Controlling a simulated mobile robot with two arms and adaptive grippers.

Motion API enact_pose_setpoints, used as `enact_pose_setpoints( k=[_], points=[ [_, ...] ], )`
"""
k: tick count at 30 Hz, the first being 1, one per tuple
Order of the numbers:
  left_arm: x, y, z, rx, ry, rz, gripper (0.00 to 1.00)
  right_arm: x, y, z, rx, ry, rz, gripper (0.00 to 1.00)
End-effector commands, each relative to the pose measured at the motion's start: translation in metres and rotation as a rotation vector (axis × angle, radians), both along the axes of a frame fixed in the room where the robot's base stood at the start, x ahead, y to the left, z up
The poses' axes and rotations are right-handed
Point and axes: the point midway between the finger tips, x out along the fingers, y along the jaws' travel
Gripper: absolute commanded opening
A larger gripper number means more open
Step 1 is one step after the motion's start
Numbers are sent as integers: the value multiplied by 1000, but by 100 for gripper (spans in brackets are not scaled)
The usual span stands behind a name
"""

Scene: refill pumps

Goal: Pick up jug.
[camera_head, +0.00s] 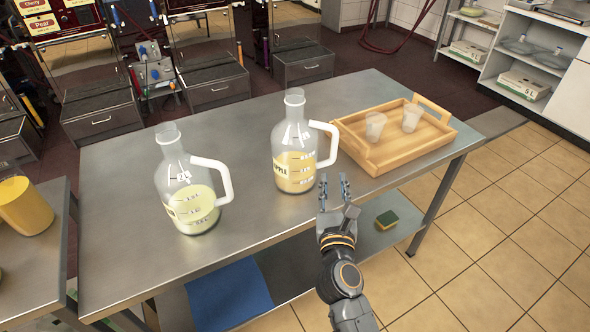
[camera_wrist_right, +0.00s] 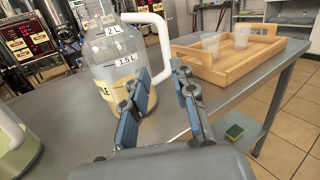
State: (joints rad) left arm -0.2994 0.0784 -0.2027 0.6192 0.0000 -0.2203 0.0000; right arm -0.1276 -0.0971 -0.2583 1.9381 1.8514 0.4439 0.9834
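Two glass jugs with white handles stand upright on the metal table (camera_head: 115,250). The apple jug (camera_head: 293,150) holds yellow-orange liquid and stands near the middle, its handle on the right side. The other jug (camera_head: 185,190) holds pale yellow-green liquid and stands to the left. My right gripper (camera_head: 336,180) is open and empty, just in front and to the right of the apple jug, below its handle. In the right wrist view, the open fingers (camera_wrist_right: 158,92) are in front of the apple jug (camera_wrist_right: 112,60) and its handle. My left gripper is not in view.
A wooden tray (camera_head: 372,160) with two clear cups (camera_head: 375,126) stands on the table's right end. A green and yellow sponge (camera_head: 387,220) and a blue cloth (camera_head: 228,293) lie on the lower shelf. Another table with a yellow container (camera_head: 25,205) stands at left.

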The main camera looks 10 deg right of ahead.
Motion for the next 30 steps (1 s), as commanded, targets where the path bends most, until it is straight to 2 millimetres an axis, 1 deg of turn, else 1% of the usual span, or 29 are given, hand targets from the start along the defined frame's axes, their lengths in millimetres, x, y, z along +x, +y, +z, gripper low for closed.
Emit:
enact_pose_setpoints(
  k=[1, 3, 5, 15, 18, 23, 30],
  points=[
    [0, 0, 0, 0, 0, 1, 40, 2, -2, -6, 52, 18, -17, 27],
    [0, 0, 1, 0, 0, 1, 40, 6, -4, -13, 101, 38, -34, 27],
    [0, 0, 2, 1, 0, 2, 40, 11, -6, -14, 120, 45, -42, 27],
    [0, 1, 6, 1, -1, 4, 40, 72, -22, -15, 119, 46, -43, 27],
    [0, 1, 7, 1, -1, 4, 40, 83, -24, -16, 121, 47, -42, 27],
    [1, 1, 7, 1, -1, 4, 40, 92, -27, -17, 120, 47, -43, 27],
    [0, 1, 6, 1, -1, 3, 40, 123, -33, -20, 118, 46, -43, 27]
  ],
)
